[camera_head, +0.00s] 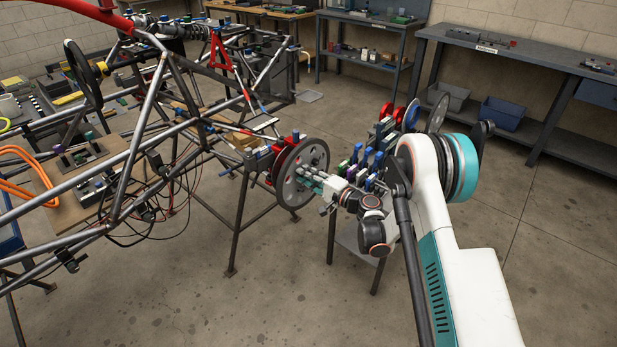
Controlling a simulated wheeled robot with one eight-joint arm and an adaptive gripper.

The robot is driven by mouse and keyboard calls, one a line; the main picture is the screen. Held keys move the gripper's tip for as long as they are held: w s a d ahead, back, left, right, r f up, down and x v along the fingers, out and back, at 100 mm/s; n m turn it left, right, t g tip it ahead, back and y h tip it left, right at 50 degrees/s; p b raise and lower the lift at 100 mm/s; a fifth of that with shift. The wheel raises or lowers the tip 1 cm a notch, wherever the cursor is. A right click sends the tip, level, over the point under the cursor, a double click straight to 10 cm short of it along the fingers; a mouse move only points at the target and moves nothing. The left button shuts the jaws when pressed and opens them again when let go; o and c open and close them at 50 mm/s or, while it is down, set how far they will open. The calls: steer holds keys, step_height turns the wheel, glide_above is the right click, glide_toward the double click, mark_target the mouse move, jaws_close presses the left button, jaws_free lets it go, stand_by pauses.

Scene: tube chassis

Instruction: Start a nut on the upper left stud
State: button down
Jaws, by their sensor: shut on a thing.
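A grey round disc with studs (287,190) is mounted upright on the right end of the tube chassis (165,110). Several pale studs stick out from its hub, toward the right. My gripper (318,186) is at the disc's right face, close to the studs. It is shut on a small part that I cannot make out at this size. The fingers and hub overlap in the view, so I cannot tell which stud is nearest or whether the held part touches one.
A small stand with coloured parts (375,140) is just behind my arm. Tubes, loose wires and an orange hose (28,172) are at the left. The floor in front is clear.

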steer(key=c, duration=1.3)
jaws_free()
steer(key=shift+c, duration=0.2)
steer(key=v, duration=1.2)
